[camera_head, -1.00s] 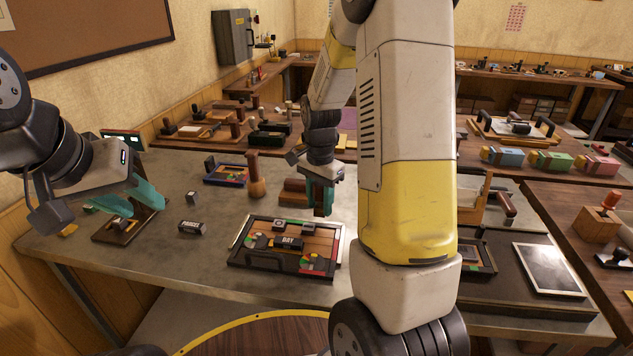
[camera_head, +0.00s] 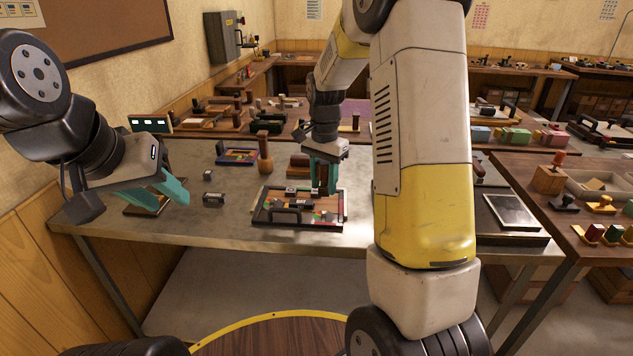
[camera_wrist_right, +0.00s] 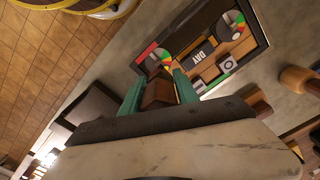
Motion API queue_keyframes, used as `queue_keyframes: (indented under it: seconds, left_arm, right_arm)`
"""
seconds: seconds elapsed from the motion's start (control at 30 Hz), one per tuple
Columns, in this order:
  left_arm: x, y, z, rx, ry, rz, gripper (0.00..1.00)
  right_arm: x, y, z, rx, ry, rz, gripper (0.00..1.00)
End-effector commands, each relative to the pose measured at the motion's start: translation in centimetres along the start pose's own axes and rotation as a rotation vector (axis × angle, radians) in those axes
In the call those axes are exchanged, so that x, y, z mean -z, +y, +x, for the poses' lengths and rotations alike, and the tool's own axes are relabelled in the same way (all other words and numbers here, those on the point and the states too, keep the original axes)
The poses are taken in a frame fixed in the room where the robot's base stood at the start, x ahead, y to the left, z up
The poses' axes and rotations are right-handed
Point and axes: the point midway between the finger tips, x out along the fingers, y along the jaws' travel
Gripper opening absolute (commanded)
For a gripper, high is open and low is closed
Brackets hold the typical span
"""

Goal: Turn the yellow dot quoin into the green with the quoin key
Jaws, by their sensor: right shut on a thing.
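The framed form (camera_head: 262,218) lies on the table in front of me, with a black handle bar at its near side. It holds a DAY block (camera_wrist_right: 203,53) and two dials with red, yellow and green sectors, a farther dial (camera_wrist_right: 231,25) and a nearer dial (camera_wrist_right: 159,61). No yellow dot can be made out. My right gripper (camera_head: 323,188) points down over the form's right part. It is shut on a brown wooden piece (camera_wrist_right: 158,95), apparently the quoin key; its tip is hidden. My left gripper (camera_head: 168,192) is open and empty over the table's left side.
A wooden-handled tool (camera_head: 264,152) stands behind the form. A framed plate (camera_head: 511,212) lies to the right.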

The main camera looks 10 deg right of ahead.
Motion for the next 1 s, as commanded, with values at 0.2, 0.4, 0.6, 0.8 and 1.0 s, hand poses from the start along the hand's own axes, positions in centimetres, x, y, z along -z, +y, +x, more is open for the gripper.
queue_keyframes:
  seconds: [0.2,0.4,0.6,0.8,1.0]
  left_arm:
    - [0.0,0.0,0.0,0.0,-0.001,0.0,0.36]
    - [0.0,0.0,0.0,0.0,-0.001,0.0,0.36]
    - [0.0,0.0,0.0,0.0,0.0,0.0,0.36]
    - [0.0,0.0,0.0,0.0,0.0,0.0,0.36]
    - [0.0,0.0,0.0,0.0,0.0,0.0,0.36]
  right_arm:
    - [0.2,-0.3,-0.2,0.002,0.0,-0.008,0.0]
    - [0.2,-0.3,-0.2,0.001,0.001,-0.009,0.0]
    - [0.2,-0.2,0.5,-0.001,-0.001,-0.01,0.0]
    - [0.2,-0.2,2.4,-0.001,-0.001,-0.009,0.0]
    - [0.2,-0.2,4.2,-0.001,-0.001,-0.009,0.0]
